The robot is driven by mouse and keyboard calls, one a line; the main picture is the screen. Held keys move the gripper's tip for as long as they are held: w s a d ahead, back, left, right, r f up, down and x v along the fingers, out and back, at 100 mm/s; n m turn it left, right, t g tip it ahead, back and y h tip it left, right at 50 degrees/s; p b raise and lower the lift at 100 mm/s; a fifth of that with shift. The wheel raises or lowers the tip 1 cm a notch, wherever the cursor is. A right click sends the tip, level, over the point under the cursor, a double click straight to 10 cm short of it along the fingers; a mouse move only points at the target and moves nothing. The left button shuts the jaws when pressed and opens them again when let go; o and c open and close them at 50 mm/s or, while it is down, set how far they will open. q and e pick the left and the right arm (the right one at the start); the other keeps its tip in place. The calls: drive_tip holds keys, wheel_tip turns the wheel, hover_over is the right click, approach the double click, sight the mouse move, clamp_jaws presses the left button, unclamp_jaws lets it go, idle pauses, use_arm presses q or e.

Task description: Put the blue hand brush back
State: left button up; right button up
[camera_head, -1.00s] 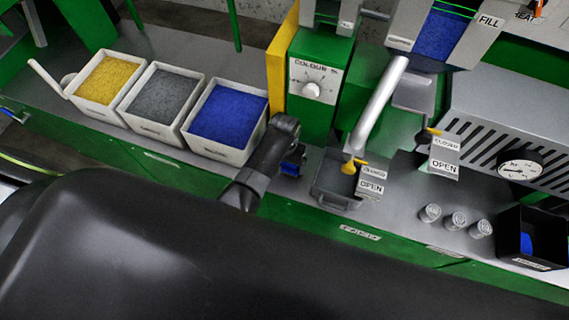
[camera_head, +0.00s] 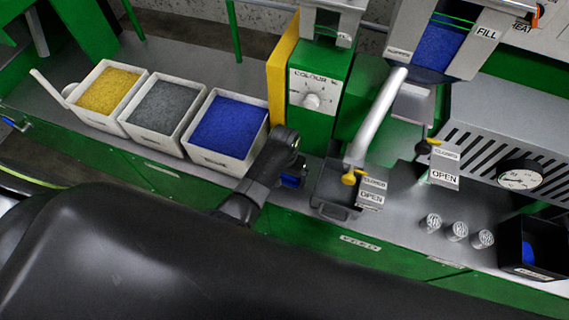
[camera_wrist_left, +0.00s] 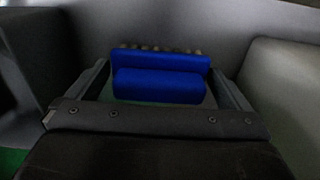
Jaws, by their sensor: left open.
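The blue hand brush (camera_head: 291,181) shows as a small blue patch just below my left gripper, on the bench between the blue-filled bin and the dark tray. In the left wrist view the brush (camera_wrist_left: 158,86) lies crosswise between the two fingers, with pale bristle tufts along its far side. My left gripper (camera_head: 288,163) points down at the bench; its fingers (camera_wrist_left: 160,92) stand open on either side of the brush. A gap is visible on the right side; I cannot tell whether the left finger touches. My right gripper is not in view.
Bins of yellow (camera_head: 111,91), grey (camera_head: 163,107) and blue (camera_head: 229,126) granules stand left of the gripper. A green colour-dial box (camera_head: 313,97) stands behind it. Several small clear cups (camera_head: 456,231) and a black bin (camera_head: 504,240) stand farther right.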

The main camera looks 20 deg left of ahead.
use_arm(q)
wheel_tip(320, 180, up, 11)
drive_tip(key=shift+r+p, duration=0.2)
drive_tip(key=shift+p, duration=0.4)
drive_tip(key=shift+f, duration=0.1)
